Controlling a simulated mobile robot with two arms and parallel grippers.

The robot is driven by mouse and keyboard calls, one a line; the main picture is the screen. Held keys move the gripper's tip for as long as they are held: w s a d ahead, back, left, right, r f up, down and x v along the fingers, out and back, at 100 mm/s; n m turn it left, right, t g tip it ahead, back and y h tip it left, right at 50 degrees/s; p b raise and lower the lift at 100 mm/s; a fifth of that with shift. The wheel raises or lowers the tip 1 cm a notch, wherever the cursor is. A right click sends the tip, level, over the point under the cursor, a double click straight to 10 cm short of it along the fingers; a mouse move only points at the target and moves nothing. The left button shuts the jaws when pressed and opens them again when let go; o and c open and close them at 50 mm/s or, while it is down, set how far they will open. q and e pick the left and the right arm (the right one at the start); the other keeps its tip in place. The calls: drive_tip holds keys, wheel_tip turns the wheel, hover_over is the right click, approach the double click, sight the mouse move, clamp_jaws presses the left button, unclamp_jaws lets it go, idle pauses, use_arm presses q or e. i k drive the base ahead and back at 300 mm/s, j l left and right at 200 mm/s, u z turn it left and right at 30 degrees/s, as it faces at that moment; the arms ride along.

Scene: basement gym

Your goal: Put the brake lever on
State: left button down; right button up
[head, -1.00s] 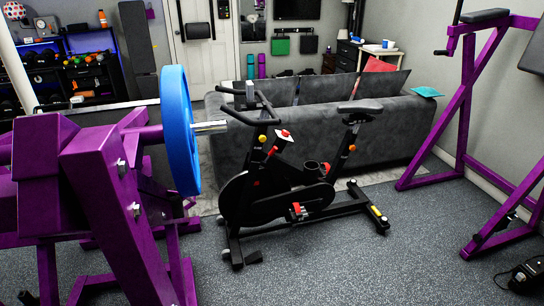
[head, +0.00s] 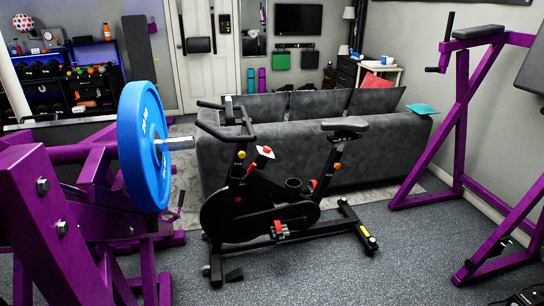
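A black exercise bike (head: 262,215) stands upright on the floor in the middle of the head view. A small part with red and white on it (head: 265,152) sits on its frame behind the handlebars (head: 228,125). This may be the brake lever, but it is too small to tell its position. Orange-yellow knobs show on the handlebar post and the seat post. A red part (head: 279,228) shows low on the bike near the crank. Neither of my grippers is in view.
A purple weight machine with a blue plate (head: 146,146) stands close on the left. A grey sofa (head: 370,150) is right behind the bike. A purple frame (head: 462,130) stands on the right. Grey floor (head: 400,265) is open in front and to the right of the bike.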

sight(253, 165)
drive_tip(key=i+l+u, duration=0.1)
drive_tip(key=l, duration=0.2)
drive_tip(key=i+l, duration=0.2)
drive_tip(key=i+l+u, duration=0.15)
drive_tip(key=l, duration=0.3)
drive_tip(key=i+l+u, duration=0.1)
drive_tip(key=l, duration=0.2)
drive_tip(key=i+l+u, duration=0.1)
drive_tip(key=l, duration=0.25)
drive_tip(key=i+l+u, duration=0.3)
drive_tip(key=i+l, duration=0.25)
drive_tip(key=i, duration=0.25)
drive_tip(key=i+l+u, duration=0.25)
drive_tip(key=i+l, duration=0.5)
drive_tip(key=i+l+u, duration=0.2)
drive_tip(key=i+l, duration=0.75)
